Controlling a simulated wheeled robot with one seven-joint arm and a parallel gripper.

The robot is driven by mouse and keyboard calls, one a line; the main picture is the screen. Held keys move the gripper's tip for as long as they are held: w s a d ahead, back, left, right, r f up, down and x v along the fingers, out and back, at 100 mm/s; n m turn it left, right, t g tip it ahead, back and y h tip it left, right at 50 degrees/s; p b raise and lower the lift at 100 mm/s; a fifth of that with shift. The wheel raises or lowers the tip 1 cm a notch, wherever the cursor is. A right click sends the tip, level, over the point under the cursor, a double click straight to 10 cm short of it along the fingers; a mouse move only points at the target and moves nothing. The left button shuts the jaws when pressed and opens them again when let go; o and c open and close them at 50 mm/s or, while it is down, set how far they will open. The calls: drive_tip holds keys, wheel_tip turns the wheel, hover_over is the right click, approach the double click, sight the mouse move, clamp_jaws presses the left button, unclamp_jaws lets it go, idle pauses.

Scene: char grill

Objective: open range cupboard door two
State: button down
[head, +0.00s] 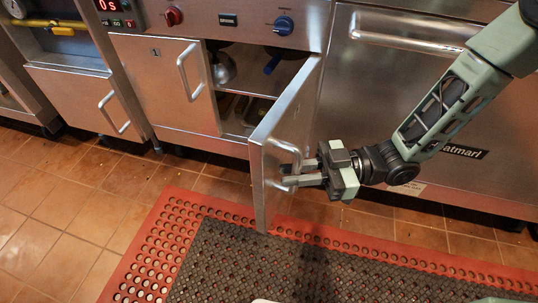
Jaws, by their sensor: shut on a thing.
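The range cupboard (235,125) under the control panel has two steel doors. Its left door (160,70), marked with a small label, is closed. Its right door (272,150) stands swung well out from the cabinet, hinged on its right side, and shows a bar handle (287,147) on its outer face. My gripper (305,172) is at this handle, to the right of the door, with its fingers closed around the bar. The fingertips are partly hidden at the handle. Inside the opened side are a metal pot (222,67) and a blue-handled item (273,63).
A red perforated mat (150,245) and a darker mat (235,262) lie on the tiled floor before the cupboard. A large steel appliance (350,115) stands at right behind my arm. Another closed cupboard door (75,98) is at left. Floor left of the open door is clear.

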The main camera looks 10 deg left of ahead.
drive_tip(key=w+d+n+g+h+p, duration=0.1)
drive_tip(key=d+n+g+h+p, duration=0.1)
drive_tip(key=d, duration=0.7)
drive_tip(key=shift+d+n+g+p, duration=0.4)
drive_tip(key=shift+n+g+p, duration=0.15)
drive_tip(key=shift+g, duration=0.55)
drive_tip(key=c, duration=1.4)
unclamp_jaws()
wheel_tip(320, 180, up, 10)
drive_tip(key=p, duration=0.4)
drive_tip(key=shift+p, duration=0.3)
